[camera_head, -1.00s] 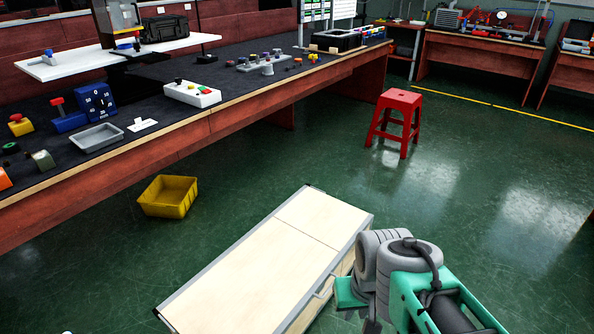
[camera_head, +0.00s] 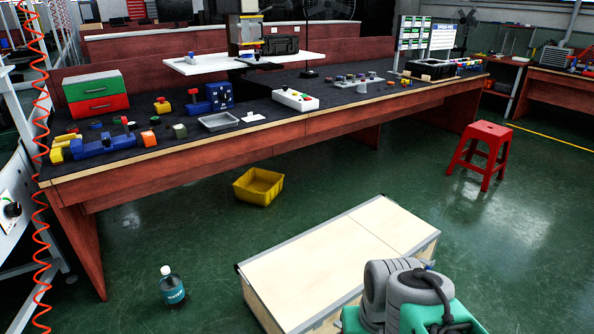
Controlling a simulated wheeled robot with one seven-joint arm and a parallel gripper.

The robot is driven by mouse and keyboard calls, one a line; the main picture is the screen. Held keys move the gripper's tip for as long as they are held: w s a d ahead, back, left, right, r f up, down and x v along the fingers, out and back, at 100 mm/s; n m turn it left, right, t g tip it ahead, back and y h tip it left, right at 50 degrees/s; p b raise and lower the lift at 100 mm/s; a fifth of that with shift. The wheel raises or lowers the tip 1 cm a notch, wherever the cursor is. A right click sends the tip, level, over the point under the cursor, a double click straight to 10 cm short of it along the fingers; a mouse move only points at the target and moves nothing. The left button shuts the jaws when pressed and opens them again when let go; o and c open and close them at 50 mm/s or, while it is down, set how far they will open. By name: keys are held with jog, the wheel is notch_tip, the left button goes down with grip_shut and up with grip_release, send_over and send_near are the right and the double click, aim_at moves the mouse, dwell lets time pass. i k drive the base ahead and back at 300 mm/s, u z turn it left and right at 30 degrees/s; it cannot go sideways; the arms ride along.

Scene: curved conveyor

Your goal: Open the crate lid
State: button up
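A pale wooden crate with grey metal edging (camera_head: 268,302) stands on the green floor at the lower middle of the head view. Its flat lid (camera_head: 335,250) lies shut on top, with a seam across it. My arm's grey and green links cover the crate's front right part. My gripper is not visible; only those links show at the lower right. The crate's near side is partly hidden by the arm and the picture's lower edge.
A yellow bin (camera_head: 258,187) and a bottle (camera_head: 172,287) stand on the floor left of the crate. A red stool (camera_head: 480,155) stands at the right. A long workbench (camera_head: 250,141) runs behind. Floor between crate and stool is clear.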

aim_at(303, 280)
jog(key=u, duration=0.45)
jog(key=i, duration=1)
